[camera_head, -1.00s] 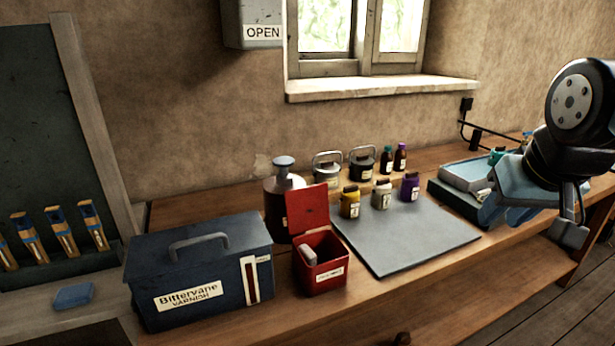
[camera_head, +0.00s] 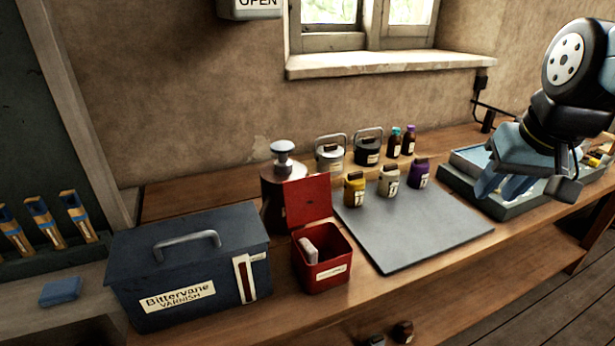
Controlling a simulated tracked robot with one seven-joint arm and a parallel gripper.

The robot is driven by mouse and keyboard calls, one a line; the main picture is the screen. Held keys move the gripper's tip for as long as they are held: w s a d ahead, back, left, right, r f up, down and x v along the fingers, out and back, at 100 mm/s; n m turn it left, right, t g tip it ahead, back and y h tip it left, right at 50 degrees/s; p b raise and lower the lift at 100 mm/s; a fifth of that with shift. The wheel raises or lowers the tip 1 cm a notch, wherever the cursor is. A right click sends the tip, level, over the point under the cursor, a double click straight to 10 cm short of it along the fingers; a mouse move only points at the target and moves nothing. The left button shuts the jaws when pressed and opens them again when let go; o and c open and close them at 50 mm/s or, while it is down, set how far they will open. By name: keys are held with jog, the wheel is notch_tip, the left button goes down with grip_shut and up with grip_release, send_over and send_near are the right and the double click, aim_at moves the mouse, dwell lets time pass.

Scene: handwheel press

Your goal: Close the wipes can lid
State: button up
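The red wipes can (camera_head: 323,270) stands on the bench, between the blue varnish box and the grey mat. Its red lid (camera_head: 307,199) is open and stands upright at the back of the can. A pale wipe or roll (camera_head: 309,250) shows inside. My gripper (camera_head: 500,186) is at the right, over the grey tray and well apart from the can. Its blue fingers point down and look spread apart, with nothing seen between them.
A blue Bittervane varnish box (camera_head: 190,265) stands left of the can. A dark pump bottle (camera_head: 282,190) is right behind the lid. Small jars (camera_head: 388,181) stand along the back of the grey mat (camera_head: 420,235), whose front is clear. A grey tray (camera_head: 515,207) lies at the right.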

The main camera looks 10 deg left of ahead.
jog(key=w+a+f+n+g+y, duration=0.1)
jog(key=w+a+f+g+y, duration=0.7)
jog(key=w+a, duration=0.6)
jog(key=g+y, duration=0.6)
jog(key=y, duration=0.1)
send_near(305, 181)
jog(key=w+d+f, duration=0.2)
jog(key=w+d, duration=0.1)
jog(key=w, duration=0.2)
jog(key=x, duration=1.4)
jog(key=shift+w+a+f, duration=0.15)
jog(key=shift+c, duration=0.5)
grip_shut()
